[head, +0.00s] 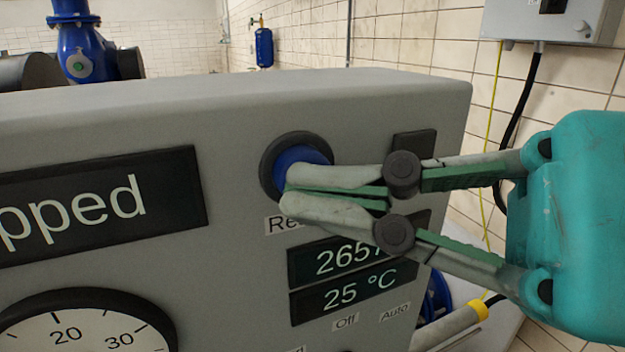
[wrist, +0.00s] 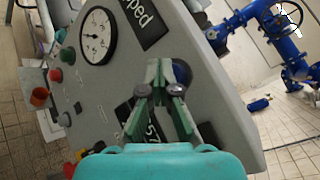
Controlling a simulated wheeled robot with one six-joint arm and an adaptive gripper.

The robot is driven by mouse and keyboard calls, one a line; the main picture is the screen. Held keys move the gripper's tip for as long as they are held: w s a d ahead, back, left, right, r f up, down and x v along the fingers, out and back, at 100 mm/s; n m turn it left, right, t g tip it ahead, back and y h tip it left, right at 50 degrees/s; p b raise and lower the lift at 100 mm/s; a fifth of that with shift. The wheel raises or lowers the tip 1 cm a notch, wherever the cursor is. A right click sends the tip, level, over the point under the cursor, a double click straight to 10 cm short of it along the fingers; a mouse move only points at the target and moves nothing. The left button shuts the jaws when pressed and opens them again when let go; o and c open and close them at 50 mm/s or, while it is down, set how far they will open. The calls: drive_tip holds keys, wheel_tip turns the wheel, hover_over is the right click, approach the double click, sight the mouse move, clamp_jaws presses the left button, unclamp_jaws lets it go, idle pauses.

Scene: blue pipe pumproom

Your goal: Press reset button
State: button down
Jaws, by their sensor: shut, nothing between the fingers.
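The reset button (head: 298,156) is a round blue button in a dark ring on the face of a grey control panel (head: 240,110). A label below it begins "Re" and is partly covered by my gripper. My gripper (head: 288,192) comes in from the right, shut and empty, its fingertips over the lower part of the button. Whether the tips touch it or press it in, I cannot tell. In the wrist view the button (wrist: 182,72) shows just right of the closed fingertips (wrist: 160,65). A dark display (head: 90,205) reads "pped" at its visible end.
A round gauge (head: 85,325) and small displays (head: 352,272) reading "25 °C" sit lower on the panel. In the wrist view, a green button (wrist: 57,49) and red button (wrist: 55,75) lie at left. Blue pipework (head: 78,45) stands behind the panel.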

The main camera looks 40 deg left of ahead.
drive_tip(key=shift+s+d, duration=0.4)
drive_tip(key=shift+d, duration=0.5)
drive_tip(key=shift+s+d, duration=0.35)
drive_tip(key=shift+d, duration=0.6)
drive_tip(key=shift+s+d, duration=0.4)
drive_tip(key=shift+d, duration=0.5)
